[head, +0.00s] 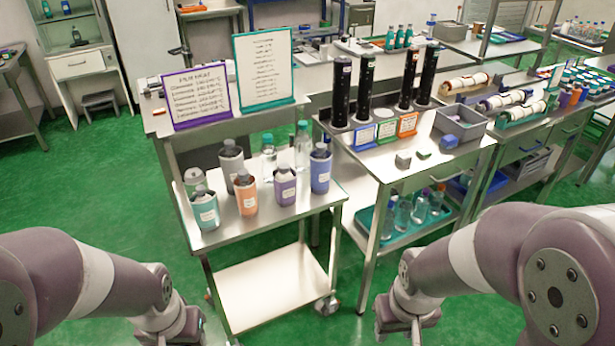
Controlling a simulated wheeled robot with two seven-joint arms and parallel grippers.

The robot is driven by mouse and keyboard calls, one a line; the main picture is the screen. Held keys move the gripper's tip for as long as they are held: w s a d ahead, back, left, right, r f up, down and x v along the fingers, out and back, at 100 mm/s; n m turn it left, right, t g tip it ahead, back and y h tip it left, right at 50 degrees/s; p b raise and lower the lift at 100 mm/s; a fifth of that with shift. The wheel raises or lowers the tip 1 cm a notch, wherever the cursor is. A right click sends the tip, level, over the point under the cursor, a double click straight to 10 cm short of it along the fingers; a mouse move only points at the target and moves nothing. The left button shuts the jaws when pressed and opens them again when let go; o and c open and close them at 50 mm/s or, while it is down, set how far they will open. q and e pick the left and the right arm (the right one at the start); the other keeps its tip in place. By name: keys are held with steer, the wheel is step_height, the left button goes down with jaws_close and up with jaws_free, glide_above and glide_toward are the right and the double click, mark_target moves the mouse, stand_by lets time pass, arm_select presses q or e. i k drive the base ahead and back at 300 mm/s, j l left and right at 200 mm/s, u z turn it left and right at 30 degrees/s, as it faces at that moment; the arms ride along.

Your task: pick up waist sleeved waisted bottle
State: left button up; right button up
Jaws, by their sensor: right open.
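Several bottles stand upright on the steel cart in the middle: a teal-sleeved bottle (205,212), an orange-sleeved one (246,196), a purple-sleeved one (284,188), a blue-sleeved one (320,173) and a grey-sleeved one (231,165). Two clear bottles with green caps, one tall (302,147) and one shorter (268,160), stand behind. I cannot tell which is the waist-sleeved waisted bottle. My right gripper (415,335) is open, low at the bottom edge, apart from the cart. My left gripper (190,332) is at the bottom edge, its fingers not clear.
The cart top (225,240) has a lower shelf (270,290). Right of it, a bench holds black tubes (365,90), a grey bin (460,125) and, below, a teal tray (375,225) of clear bottles. Two signs (195,95) stand behind. Green floor lies free at left.

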mark_target(321, 156)
steer(key=i, duration=1.2)
steer(key=z, duration=0.05)
